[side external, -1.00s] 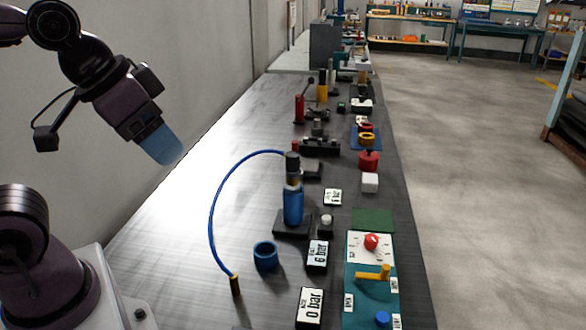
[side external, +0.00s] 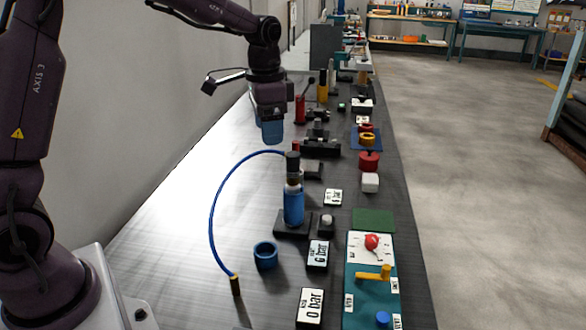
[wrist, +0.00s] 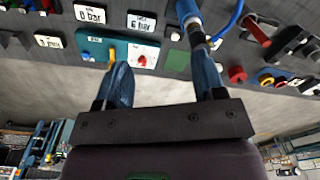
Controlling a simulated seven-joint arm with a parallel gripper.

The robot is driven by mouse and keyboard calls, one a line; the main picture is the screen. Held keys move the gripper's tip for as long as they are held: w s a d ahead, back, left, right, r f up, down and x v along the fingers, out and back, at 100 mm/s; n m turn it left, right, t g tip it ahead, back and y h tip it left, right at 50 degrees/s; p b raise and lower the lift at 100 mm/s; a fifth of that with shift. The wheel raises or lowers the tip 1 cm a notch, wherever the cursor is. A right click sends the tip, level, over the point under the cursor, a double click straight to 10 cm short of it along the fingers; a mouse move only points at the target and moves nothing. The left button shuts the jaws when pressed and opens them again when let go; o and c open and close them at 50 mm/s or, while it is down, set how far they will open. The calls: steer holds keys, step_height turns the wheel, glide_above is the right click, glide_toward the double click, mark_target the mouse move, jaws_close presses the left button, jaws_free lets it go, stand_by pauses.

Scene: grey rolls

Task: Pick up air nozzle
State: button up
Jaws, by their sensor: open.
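A blue hose (side external: 212,207) arcs from the dark top of an upright blue cylinder (side external: 293,205) to a small dark fitting with a brass-coloured top (side external: 235,286) on the bench. I take this fitting as the air nozzle, though no label confirms it. My gripper (side external: 272,135) points down, empty, above the bench, up and left of the cylinder in the side view. In the wrist view its two blue fingers (wrist: 160,65) are apart. The cylinder (wrist: 187,12) and hose (wrist: 232,22) show there near the right finger; the fitting is not clear there.
A blue ring-shaped cup (side external: 265,255) stands near the fitting. Pressure cards (side external: 318,255) and a teal panel (side external: 371,290) with a red knob and yellow lever lie right. A red cylinder (side external: 300,108) and several small parts stand farther back. The bench's left side is clear.

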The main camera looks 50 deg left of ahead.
mark_target(293, 168)
steer(key=w+a+f+m, duration=0.1)
steer(key=w, duration=0.1)
steer(key=w+a+f+m, duration=0.1)
steer(key=w+m, duration=0.1)
steer(key=w+a+f+m, duration=0.1)
steer(key=w, duration=0.2)
steer(key=shift+w+a+f+m+g, duration=0.1)
steer(key=shift+a+f+m+g, duration=0.05)
steer(key=shift+f+m+g, duration=0.2)
steer(key=r+m, duration=0.1)
steer(key=w+r+m, duration=0.1)
steer(key=shift+w+a+r+m, duration=0.15)
steer(key=shift+r+m, duration=0.1)
steer(key=shift+m, duration=0.5)
steer(key=shift+f, duration=0.25)
step_height(293, 168, down, 12)
steer(key=shift+f, duration=0.25)
jaws_close()
steer(key=shift+r, duration=0.15)
